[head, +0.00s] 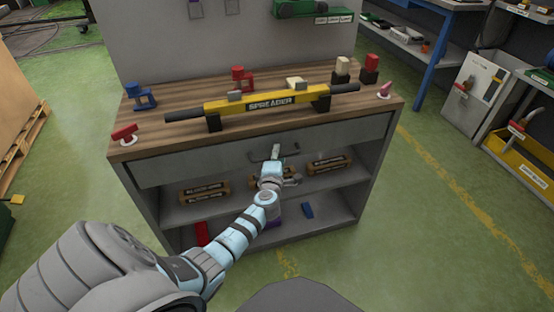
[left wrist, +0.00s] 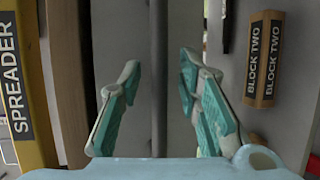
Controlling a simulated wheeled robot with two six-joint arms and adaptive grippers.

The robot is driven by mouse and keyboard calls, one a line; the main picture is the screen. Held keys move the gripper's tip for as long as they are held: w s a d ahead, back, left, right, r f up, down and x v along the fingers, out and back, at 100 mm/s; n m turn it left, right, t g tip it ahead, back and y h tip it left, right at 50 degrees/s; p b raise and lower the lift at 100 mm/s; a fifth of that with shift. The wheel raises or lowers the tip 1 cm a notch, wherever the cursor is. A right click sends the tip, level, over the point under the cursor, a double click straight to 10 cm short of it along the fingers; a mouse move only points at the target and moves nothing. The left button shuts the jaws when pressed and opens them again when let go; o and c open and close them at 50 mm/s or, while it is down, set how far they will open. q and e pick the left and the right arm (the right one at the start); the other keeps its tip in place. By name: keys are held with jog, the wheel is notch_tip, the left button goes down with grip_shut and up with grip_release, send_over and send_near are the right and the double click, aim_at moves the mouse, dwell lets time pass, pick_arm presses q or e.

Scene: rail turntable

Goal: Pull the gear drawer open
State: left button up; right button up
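The gear drawer (head: 205,162) is the wide grey front just under the wooden top of the cabinet. It looks shut, flush with the cabinet. Its dark bar handle (head: 255,154) is at the middle of the front, partly hidden by my left gripper (head: 277,152). In the left wrist view the handle (left wrist: 158,60) runs up the picture between the two teal fingers of my left gripper (left wrist: 160,85). The fingers are apart, one on each side of the bar, with visible gaps to it. My right gripper is not in view.
A yellow spreader bar (head: 268,105) lies on the wooden top (head: 190,134) among red, blue and cream parts. The open shelf below holds labelled blocks (head: 327,165). A blue-legged bench (head: 436,60) stands at the right. Green floor in front is clear.

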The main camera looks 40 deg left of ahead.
pick_arm(q)
grip_shut()
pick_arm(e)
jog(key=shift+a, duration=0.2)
pick_arm(q)
jog(key=shift+d, duration=0.15)
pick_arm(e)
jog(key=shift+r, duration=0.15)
